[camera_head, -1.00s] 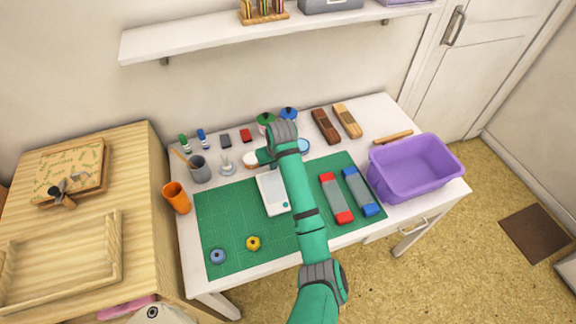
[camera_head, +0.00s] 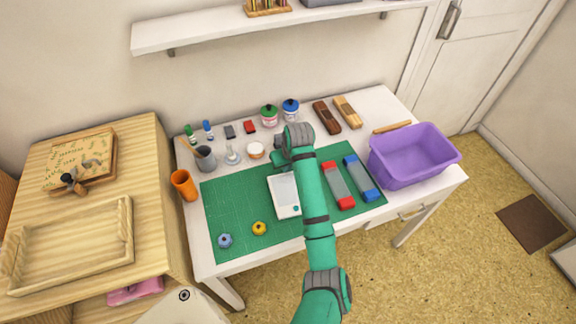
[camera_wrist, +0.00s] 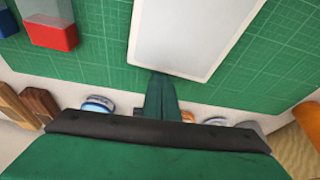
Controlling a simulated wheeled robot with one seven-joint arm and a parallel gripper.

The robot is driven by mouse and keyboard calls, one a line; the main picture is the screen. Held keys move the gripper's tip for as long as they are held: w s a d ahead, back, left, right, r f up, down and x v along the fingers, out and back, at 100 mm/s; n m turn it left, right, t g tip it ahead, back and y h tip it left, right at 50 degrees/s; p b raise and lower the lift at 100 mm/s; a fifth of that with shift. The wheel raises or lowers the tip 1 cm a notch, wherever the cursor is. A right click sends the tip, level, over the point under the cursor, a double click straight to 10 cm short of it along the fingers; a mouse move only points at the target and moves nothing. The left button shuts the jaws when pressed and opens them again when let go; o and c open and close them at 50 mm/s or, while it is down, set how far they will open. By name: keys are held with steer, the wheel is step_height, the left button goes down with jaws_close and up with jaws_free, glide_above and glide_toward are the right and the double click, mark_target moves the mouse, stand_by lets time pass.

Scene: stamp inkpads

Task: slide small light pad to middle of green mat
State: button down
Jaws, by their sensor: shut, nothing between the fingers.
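The small light pad (camera_head: 283,186) is a flat white rectangle with a grey panel and a teal dot. It lies on the green mat (camera_head: 232,215), around its middle, with its long sides running from back to front. It also fills the top of the wrist view (camera_wrist: 195,35), cut off by the frame. My gripper (camera_head: 279,161) is shut and empty behind the pad. In the wrist view the fingertips (camera_wrist: 160,76) are at the pad's near edge and seem to touch it. My forearm passes just right of the pad in the head view.
A red-grey block (camera_head: 338,185) and a blue-grey block (camera_head: 362,178) lie on the mat's right. A blue knob (camera_head: 224,240) and a yellow knob (camera_head: 259,228) sit front left. A purple bin (camera_head: 413,157) stands right. Jars and small pads line the back.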

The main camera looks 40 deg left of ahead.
steer(key=shift+s+a, duration=0.1)
steer(key=shift+a, duration=0.05)
steer(key=shift+r, duration=0.3)
steer(key=v, duration=0.9)
steer(key=shift+d+r, duration=0.2)
